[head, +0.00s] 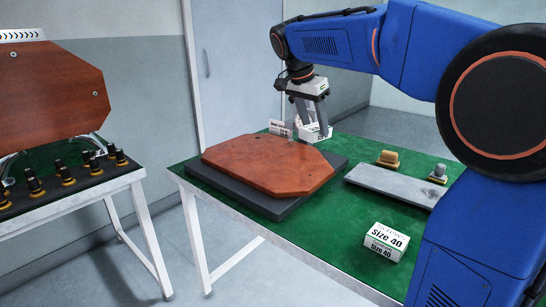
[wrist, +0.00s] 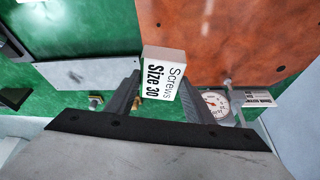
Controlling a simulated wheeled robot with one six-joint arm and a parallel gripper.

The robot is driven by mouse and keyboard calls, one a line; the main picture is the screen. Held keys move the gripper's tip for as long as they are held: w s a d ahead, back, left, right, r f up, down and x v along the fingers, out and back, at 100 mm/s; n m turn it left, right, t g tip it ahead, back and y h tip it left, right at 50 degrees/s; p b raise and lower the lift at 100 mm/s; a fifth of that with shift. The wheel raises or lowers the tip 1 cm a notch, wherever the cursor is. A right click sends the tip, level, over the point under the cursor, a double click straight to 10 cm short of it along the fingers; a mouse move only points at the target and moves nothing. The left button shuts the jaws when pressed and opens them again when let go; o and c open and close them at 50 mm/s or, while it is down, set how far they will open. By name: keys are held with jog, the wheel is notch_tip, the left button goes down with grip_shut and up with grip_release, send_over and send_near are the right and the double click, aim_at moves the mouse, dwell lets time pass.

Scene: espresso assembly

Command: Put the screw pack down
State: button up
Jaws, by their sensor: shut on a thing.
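The screw pack (wrist: 163,72) is a small white box marked "Screws Size 30". In the wrist view it sits between the fingers of my gripper (wrist: 160,88), which is shut on it. In the head view my gripper (head: 312,112) points down at the far edge of the green table, just behind the wooden panel. A white box shape (head: 314,133) shows at its fingertips there, partly hidden by the fingers. Whether the pack touches the table cannot be told.
A reddish wooden panel (head: 268,165) lies on a black base (head: 215,183). A round dial gauge (wrist: 215,104) and a label card (head: 280,128) are near my gripper. A Size 40 box (head: 385,241), a grey plate (head: 392,184) and a brass part (head: 387,158) lie to the right.

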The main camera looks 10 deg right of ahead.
jog(key=a+f+n, duration=0.1)
jog(key=a+n, duration=0.1)
jog(key=a, duration=0.7)
send_over(285, 173)
jog(key=s+a, duration=0.1)
jog(key=a, duration=0.1)
jog(key=shift+t, duration=0.4)
jog(key=shift+d+f, duration=0.2)
jog(key=shift+f, duration=4.9)
jog(key=shift+f, duration=0.1)
jog(key=o, duration=1.2)
jog(key=shift+o, duration=0.2)
jog(key=v, duration=1.2)
jog(key=shift+d+r, duration=0.2)
jog(key=shift+s, duration=0.15)
